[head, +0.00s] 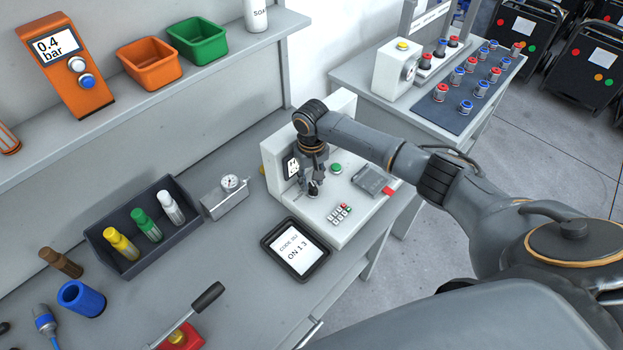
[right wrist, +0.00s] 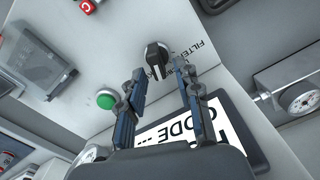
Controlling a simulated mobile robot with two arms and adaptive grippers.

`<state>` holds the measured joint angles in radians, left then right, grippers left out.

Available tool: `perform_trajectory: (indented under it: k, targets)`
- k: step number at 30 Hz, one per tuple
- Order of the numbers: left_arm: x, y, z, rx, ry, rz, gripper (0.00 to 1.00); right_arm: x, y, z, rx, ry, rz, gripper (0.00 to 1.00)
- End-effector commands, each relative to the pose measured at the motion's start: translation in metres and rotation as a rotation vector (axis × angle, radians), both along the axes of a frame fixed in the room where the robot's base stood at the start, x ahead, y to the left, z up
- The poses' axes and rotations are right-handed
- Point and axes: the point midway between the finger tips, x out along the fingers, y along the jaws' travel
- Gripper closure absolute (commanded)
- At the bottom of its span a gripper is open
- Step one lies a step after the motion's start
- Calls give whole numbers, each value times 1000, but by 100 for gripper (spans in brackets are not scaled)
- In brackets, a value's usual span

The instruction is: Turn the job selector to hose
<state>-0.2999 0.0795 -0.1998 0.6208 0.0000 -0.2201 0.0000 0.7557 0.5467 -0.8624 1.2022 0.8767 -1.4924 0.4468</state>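The job selector is a black knob (right wrist: 156,54) on the pale panel in the right wrist view, with the printed word FILTER beside it. Other labels around it are hidden or unreadable, and I cannot tell its setting. My right gripper (right wrist: 159,74) is open, its two fingertips apart on either side of the near end of the knob. I see no clear contact. In the head view my right gripper (head: 312,182) points down over the pale test machine (head: 345,222), largely covering the selector. My left gripper is not in view.
On the machine are a green button (head: 336,168), a keypad (head: 340,214), a grey tray (head: 370,180) and a small screen (head: 291,166), which reads CODE with dashes in the wrist view.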

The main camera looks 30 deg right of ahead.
Motion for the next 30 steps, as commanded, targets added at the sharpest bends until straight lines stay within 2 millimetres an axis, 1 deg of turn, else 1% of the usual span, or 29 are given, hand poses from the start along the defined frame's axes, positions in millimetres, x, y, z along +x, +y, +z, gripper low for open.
perform_trajectory:
  k: [8, 11, 14, 21, 24, 27, 30]
  targets:
    - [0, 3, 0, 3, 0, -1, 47, -1, 0, 1, 0, 2, 1, 65]
    - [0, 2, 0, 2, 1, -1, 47, 0, 0, 8, 0, 1, 1, 65]
    - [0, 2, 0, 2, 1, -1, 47, 0, 0, 23, 0, -1, 2, 65]
    - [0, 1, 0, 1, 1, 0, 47, 0, 0, 75, 0, -2, 2, 65]
    - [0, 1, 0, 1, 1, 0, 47, 1, 0, 94, 0, -2, 1, 65]
    - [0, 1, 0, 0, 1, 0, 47, 0, 0, 107, 0, -1, 0, 65]
    - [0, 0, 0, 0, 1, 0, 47, 0, 0, 115, 0, 1, 0, 65]
